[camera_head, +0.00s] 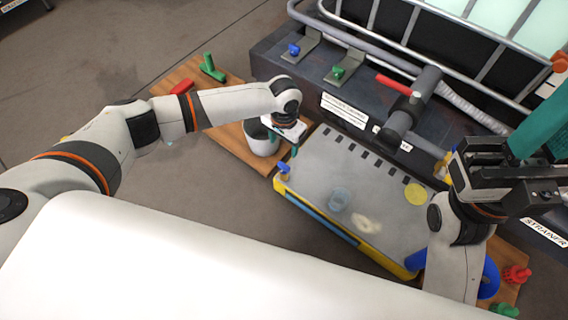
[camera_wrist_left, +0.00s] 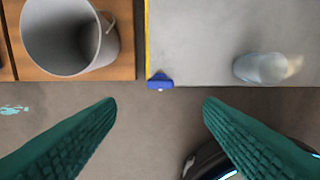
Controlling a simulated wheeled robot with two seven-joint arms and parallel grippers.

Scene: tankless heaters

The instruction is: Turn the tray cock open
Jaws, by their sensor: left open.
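The tray cock, a small blue handle (camera_head: 284,171), sits at the near left corner of the grey tray (camera_head: 330,160) with yellow edges. In the left wrist view the blue handle (camera_wrist_left: 160,82) lies at the tray's edge, just beyond and between the fingertips. My left gripper (camera_head: 283,144) is open and empty above that corner; its teal fingers (camera_wrist_left: 159,104) are spread apart with the handle not between them. My right gripper (camera_head: 510,165) is raised at the right, with a teal finger showing; its opening is unclear.
A grey bucket (camera_head: 262,140) stands on a wooden board beside the left gripper. A translucent cup (camera_head: 340,199) and a yellow disc (camera_head: 415,194) are on the tray. A dark bench with a green valve (camera_head: 338,72), a blue valve (camera_head: 294,50) and a red-handled pipe (camera_head: 394,84) stands behind.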

